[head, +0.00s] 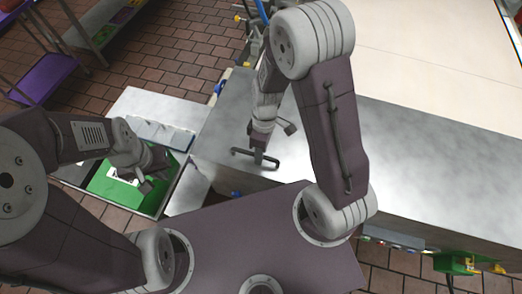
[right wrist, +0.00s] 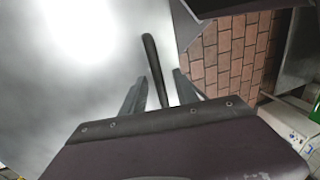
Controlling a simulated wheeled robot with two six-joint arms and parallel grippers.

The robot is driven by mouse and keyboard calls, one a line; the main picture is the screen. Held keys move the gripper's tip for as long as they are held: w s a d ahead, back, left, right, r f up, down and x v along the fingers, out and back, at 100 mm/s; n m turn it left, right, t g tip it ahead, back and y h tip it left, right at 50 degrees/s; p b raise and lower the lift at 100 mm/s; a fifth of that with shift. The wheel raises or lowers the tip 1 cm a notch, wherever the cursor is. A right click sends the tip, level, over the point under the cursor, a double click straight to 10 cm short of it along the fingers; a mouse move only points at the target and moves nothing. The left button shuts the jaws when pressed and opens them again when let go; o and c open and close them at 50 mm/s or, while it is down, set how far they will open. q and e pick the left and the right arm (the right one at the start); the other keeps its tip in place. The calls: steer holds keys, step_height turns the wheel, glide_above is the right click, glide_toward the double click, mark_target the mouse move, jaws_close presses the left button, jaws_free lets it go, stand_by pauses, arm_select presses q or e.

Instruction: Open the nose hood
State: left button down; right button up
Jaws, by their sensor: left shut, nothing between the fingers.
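The nose hood (head: 222,128) looks like a smooth grey metal surface, lying flat as far as I can see. A dark bar handle (head: 240,152) sits near its front edge. My right gripper (head: 263,157) reaches down at the handle. In the right wrist view the handle (right wrist: 153,62) runs between the two spread fingers, with a gap on each side. Whether a finger touches it I cannot tell. My left gripper (head: 148,184) is shut and empty, above a green bin at the left, away from the hood.
The green bin (head: 103,181) is set in a grey unit left of the hood. A long metal counter (head: 430,180) extends right, with a large cream panel (head: 430,45) behind it. A purple shelf (head: 45,77) stands at the far left. Brick floor (head: 165,50) is clear between.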

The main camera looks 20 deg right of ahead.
steer(key=shift+w, duration=0.2)
steer(key=shift+s, duration=0.1)
jaws_close()
stand_by(1.1)
